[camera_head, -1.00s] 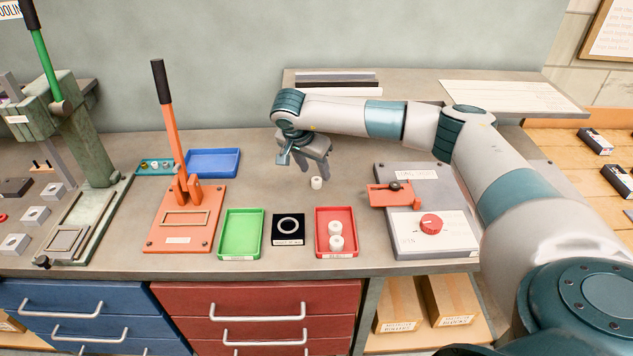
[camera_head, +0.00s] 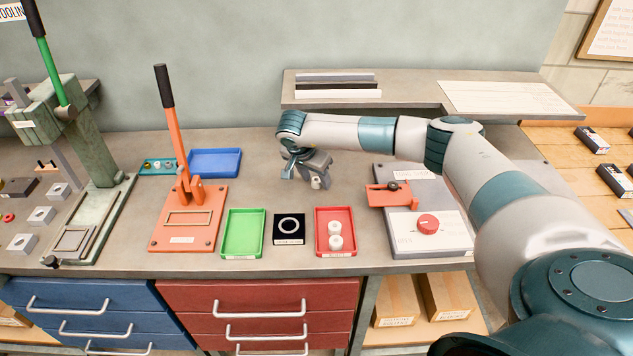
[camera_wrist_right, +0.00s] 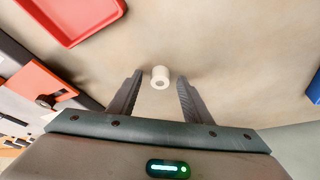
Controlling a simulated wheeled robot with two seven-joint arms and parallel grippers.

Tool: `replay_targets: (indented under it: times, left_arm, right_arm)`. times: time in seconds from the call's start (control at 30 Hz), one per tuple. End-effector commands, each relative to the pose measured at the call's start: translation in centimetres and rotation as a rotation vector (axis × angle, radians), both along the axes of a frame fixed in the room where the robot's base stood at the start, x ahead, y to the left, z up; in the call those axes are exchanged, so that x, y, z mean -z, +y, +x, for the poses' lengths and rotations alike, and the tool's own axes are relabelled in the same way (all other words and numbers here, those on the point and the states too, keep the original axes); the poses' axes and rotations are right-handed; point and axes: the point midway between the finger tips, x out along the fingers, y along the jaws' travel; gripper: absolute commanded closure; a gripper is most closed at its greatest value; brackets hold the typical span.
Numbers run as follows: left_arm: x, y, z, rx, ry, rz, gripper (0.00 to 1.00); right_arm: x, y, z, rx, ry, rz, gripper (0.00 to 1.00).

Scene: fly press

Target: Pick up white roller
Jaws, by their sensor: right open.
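A small white roller (camera_head: 315,183) stands alone on the bench top, behind the red tray. It also shows in the right wrist view (camera_wrist_right: 160,77), between and slightly beyond the two fingertips. My right gripper (camera_head: 308,180) is low over the bench beside the roller. In the right wrist view the gripper (camera_wrist_right: 158,88) is open, with one finger on each side of the roller and a gap on both sides. Two more white rollers (camera_head: 335,234) stand in the red tray (camera_head: 351,218). My left gripper is not in view.
A green tray (camera_head: 243,255), a black pad with a white ring (camera_head: 289,229) and an orange lever press (camera_head: 158,230) are to the left. A blue tray (camera_head: 215,163) is behind. A grey box with a red knob (camera_head: 428,224) is on the right.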

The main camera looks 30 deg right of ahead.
Motion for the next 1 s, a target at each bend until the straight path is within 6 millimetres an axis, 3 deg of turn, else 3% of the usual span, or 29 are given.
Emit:
replay_targets:
  times: [0.27, 0.43, 0.77, 1.0]
  left_arm:
    - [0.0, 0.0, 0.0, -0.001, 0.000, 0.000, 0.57]
    - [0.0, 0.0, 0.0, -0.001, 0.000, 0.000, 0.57]
    - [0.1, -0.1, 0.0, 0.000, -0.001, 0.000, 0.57]
    - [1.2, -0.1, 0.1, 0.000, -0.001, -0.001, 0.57]
  right_arm:
    - [0.0, 0.0, 0.0, 0.000, 0.000, 0.000, 0.58]
    - [0.0, 0.0, 0.0, 0.000, 0.000, 0.000, 0.98]
    - [-0.1, 0.0, 0.0, 0.001, -0.001, 0.001, 0.99]
    - [-1.5, -0.1, 0.1, 0.001, -0.003, 0.000, 0.99]
